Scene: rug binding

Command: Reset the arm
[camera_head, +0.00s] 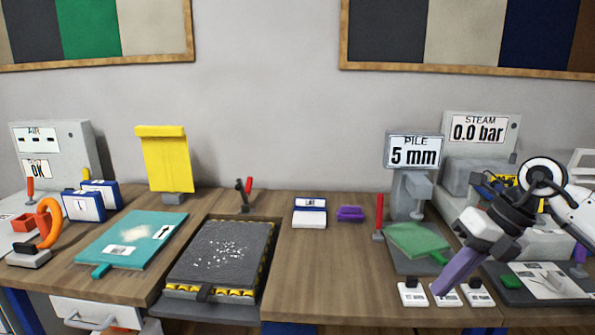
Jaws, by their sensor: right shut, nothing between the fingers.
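My right arm comes in from the right edge. Its gripper (440,288) points down and to the left, with its purple-grey fingers shut and nothing between them. The fingertips show in front of a row of small white switch blocks (411,294) near the front edge of the bench; whether they touch cannot be told. The gripper body partly hides the green pad's stand and the bench behind it. My left gripper is not in view.
A green pad (418,239) lies below the "5 mm" PILE display (414,153). The STEAM box (480,131) reads 0.0 bar. A dark speckled mat (221,252) and a teal board (128,240) lie left. The wooden bench (321,265) is clear in the middle.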

